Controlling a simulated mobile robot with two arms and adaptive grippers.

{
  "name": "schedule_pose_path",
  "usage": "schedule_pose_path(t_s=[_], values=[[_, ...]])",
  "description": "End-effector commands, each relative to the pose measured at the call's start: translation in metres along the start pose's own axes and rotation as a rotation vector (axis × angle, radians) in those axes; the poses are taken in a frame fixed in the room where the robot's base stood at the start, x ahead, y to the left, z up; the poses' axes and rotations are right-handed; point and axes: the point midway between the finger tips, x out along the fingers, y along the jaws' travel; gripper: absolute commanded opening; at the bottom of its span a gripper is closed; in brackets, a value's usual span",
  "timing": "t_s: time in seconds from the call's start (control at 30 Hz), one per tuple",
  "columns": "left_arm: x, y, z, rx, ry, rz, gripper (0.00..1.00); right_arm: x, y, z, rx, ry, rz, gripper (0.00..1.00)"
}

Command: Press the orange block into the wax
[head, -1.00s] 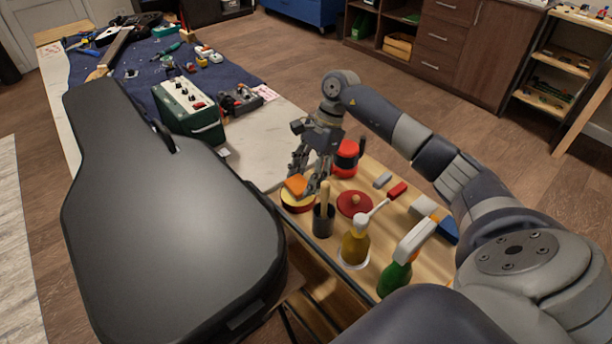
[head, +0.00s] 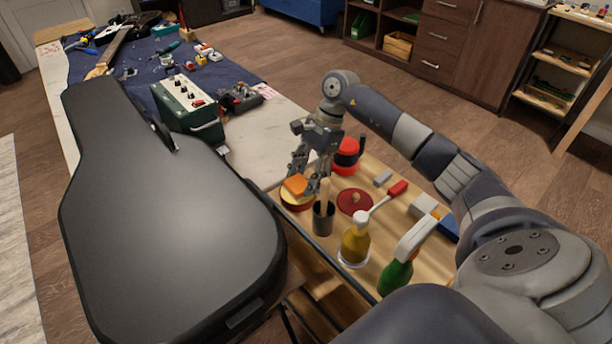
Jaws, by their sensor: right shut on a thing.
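The orange block (head: 295,185) is at the open round wax tin (head: 297,202), which has a red side and a yellowish inside. My right gripper (head: 309,183) is shut on the orange block and points down over the tin. The block sits at or just above the wax; I cannot tell whether it touches. The gripper fingers hide part of the block and the tin's far side. A round red lid with a small knob (head: 355,202) lies to the right of the tin. My left gripper is not in view.
A dark cup with a wooden handle in it (head: 323,219), an amber bottle (head: 354,245) and a green spray bottle (head: 395,277) stand close in front. A red container (head: 346,156) stands behind. A black guitar case (head: 170,220) fills the left side.

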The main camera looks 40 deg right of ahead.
Motion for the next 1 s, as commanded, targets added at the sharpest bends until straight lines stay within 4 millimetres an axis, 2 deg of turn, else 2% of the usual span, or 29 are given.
schedule_pose_path(t_s=[1.0], values=[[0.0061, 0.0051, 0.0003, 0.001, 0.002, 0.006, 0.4, 0.0046, 0.002, -0.0014, 0.002, 0.001, 0.008, 0.3]])
